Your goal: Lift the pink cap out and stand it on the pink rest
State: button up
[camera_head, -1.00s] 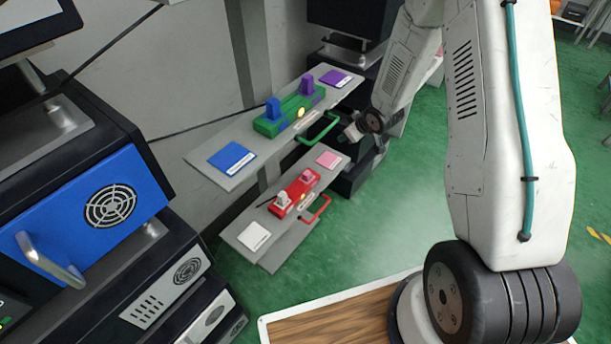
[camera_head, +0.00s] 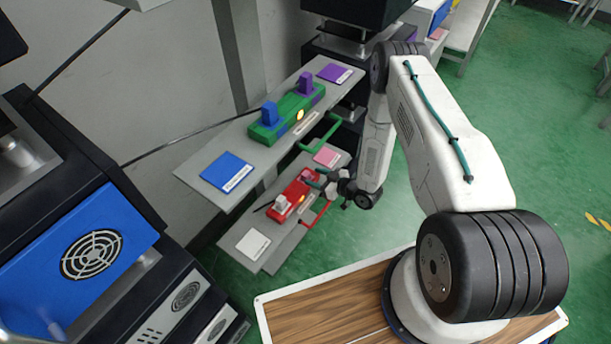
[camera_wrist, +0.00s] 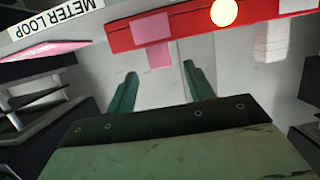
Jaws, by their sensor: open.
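The pink cap (camera_head: 306,175) stands in the right end of the red fixture (camera_head: 287,203) on the lower shelf. In the wrist view the pink cap (camera_wrist: 158,54) lies just beyond the fingertips, roughly between their lines. My gripper (camera_wrist: 158,76) is open and empty, with its two green fingers apart. In the head view my gripper (camera_head: 322,183) is at the right end of the red fixture, close beside the cap; contact cannot be told. The pink rest (camera_head: 327,156) is a flat, bare pad behind the fixture's right end. It also shows in the wrist view (camera_wrist: 42,48).
A white cap (camera_head: 282,202) stands at the fixture's other end. A red loop handle (camera_head: 318,214) juts out in front. The upper shelf (camera_head: 240,155) carries a green fixture (camera_head: 290,113) with blue and purple caps. A white pad (camera_head: 252,243) lies at the lower shelf's left.

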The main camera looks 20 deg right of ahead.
aim_at(309, 175)
jog(key=x, duration=0.5)
jog(key=shift+w+a, duration=0.1)
jog(key=shift+a, duration=0.05)
jog(key=c, duration=1)
jog(key=shift+c, duration=0.2)
